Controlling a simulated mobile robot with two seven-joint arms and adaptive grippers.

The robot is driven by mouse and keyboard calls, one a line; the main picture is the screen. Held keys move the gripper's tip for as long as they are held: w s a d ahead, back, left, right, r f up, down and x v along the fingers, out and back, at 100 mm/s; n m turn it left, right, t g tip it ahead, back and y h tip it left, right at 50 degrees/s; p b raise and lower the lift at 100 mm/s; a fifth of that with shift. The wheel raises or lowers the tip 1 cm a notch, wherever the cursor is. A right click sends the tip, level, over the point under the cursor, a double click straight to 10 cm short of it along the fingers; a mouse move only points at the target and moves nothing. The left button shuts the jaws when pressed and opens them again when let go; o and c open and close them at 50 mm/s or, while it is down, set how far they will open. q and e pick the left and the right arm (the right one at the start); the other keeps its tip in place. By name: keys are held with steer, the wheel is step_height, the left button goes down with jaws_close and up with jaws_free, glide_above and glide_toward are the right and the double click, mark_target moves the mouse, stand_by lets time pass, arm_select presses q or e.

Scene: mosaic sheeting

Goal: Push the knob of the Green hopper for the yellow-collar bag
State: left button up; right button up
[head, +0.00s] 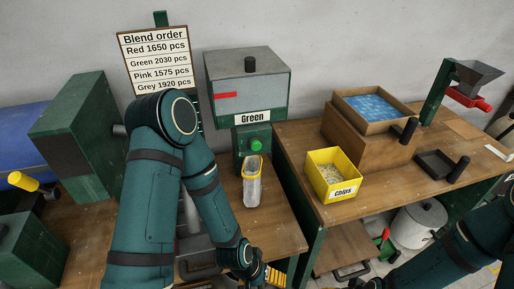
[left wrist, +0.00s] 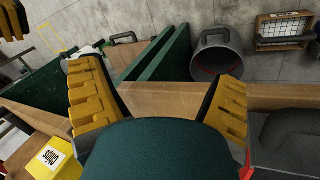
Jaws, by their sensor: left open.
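The Green hopper (head: 247,85), a grey box with a black lid knob and a red mark, stands against the wall at centre in the head view. Its green push knob (head: 256,145) sits below the label. The clear bag with the yellow collar (head: 252,182) stands upright on the bench just below that knob. My left gripper (head: 272,274) is low at the bottom of the head view, well below the bag and knob; in the left wrist view (left wrist: 157,75) its yellow fingers are spread and empty. A yellow-and-black fingertip (left wrist: 14,20), probably my right gripper's, shows at the top-left edge there.
An order board (head: 155,62) stands left of the hopper. A yellow chips bin (head: 335,174) and a wooden box with blue pieces (head: 376,107) are on the right bench (head: 300,148). A gap separates the benches. A grey bucket (left wrist: 216,58) is on the floor.

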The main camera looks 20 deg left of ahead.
arm_select(q)
jaws_close()
stand_by(1.2)
